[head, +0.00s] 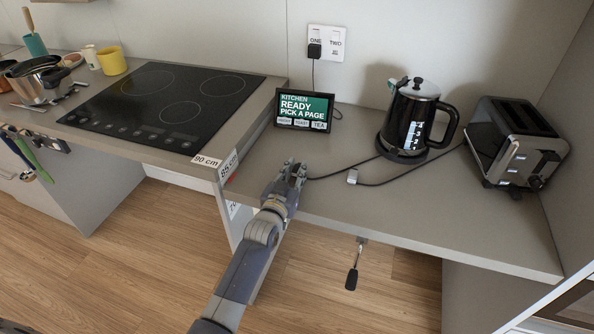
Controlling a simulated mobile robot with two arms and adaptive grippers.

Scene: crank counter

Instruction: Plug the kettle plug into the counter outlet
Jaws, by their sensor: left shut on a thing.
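My left gripper (297,170) is shut just above the front left part of the lower counter. A dark cord runs from its fingertips to the base of the black and silver kettle (408,120). The kettle plug is between the fingers and mostly hidden by them. The counter outlet (326,43) is a white plate on the back wall, marked ONE and TWO. A black plug (314,51) sits in ONE, its cord dropping behind the screen. TWO is empty. The gripper is well in front of and below the outlet. My right gripper is out of view.
A kitchen screen (304,110) stands between gripper and outlet. A grey plug (352,176) lies on the counter, its cord running towards the toaster (515,145). A higher cooktop (160,105) is at left. A crank (353,270) hangs below the counter's front edge.

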